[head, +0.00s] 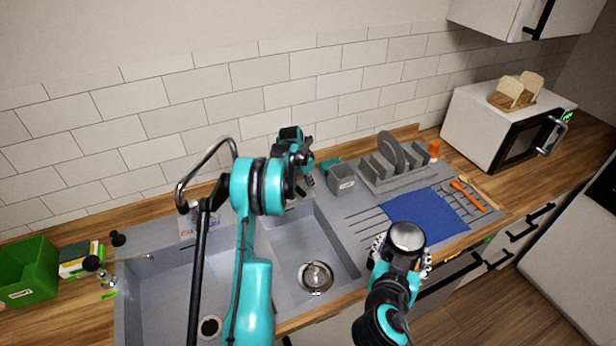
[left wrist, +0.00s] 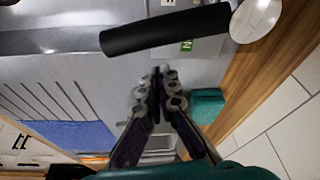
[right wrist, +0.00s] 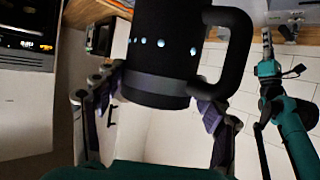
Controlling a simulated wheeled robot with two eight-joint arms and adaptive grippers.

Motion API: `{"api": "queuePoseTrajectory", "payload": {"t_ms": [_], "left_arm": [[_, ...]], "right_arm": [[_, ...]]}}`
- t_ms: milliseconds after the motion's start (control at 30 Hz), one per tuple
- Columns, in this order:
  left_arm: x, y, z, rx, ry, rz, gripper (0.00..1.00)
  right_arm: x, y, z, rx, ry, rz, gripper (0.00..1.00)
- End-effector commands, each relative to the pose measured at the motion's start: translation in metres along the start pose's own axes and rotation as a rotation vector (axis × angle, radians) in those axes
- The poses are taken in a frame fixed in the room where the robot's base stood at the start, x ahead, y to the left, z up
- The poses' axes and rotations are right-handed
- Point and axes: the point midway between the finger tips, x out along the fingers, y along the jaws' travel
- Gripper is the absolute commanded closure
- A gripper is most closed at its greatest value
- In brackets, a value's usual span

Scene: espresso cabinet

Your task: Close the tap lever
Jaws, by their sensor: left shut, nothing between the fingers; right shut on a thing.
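In the left wrist view a thick black bar (left wrist: 165,29) with a pale round end lies beyond my fingers. It seems part of the tap; I cannot tell whether it is the lever. In the head view a chrome spout (head: 208,158) arches over the left basin, and my left arm hides the tap's base. My left gripper (head: 308,180) is shut and empty; its fingertips (left wrist: 160,72) meet just short of the bar, seemingly apart from it. My right gripper (head: 402,255) is shut on a dark mug (right wrist: 165,45), whose handle shows in the right wrist view.
The sink (head: 130,265) has two basins. A grey holder (head: 341,178), a dish rack (head: 390,170) and a blue mat (head: 425,215) lie to the right. A white microwave (head: 500,125) stands farther right. A green box (head: 28,272) is at the left.

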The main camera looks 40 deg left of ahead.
Motion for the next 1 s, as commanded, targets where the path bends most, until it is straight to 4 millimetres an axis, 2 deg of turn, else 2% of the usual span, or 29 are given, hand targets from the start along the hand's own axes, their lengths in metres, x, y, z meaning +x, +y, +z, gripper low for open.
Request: {"api": "queuePoseTrajectory", "payload": {"t_ms": [33,200,700,900,1000], "left_arm": [[-0.007,-0.002,0.009,-0.006,-0.001,-0.002,1.0],[-0.016,-0.001,0.024,-0.004,0.0,-0.001,1.0],[-0.019,-0.001,0.03,0.009,-0.001,0.003,1.0],[-0.022,0.001,0.044,0.125,0.0,0.04,1.0],[-0.024,0.001,0.05,0.124,-0.001,0.039,1.0]], "right_arm": [[0.0,0.0,-0.001,-0.001,0.001,0.0,0.87],[0.0,0.0,-0.001,-0.001,0.001,0.0,0.87],[0.001,0.0,0.0,-0.001,0.001,0.0,0.87],[0.004,0.0,0.009,-0.001,0.001,0.0,0.87],[0.005,0.0,0.011,-0.001,0.001,0.0,0.87]]}}
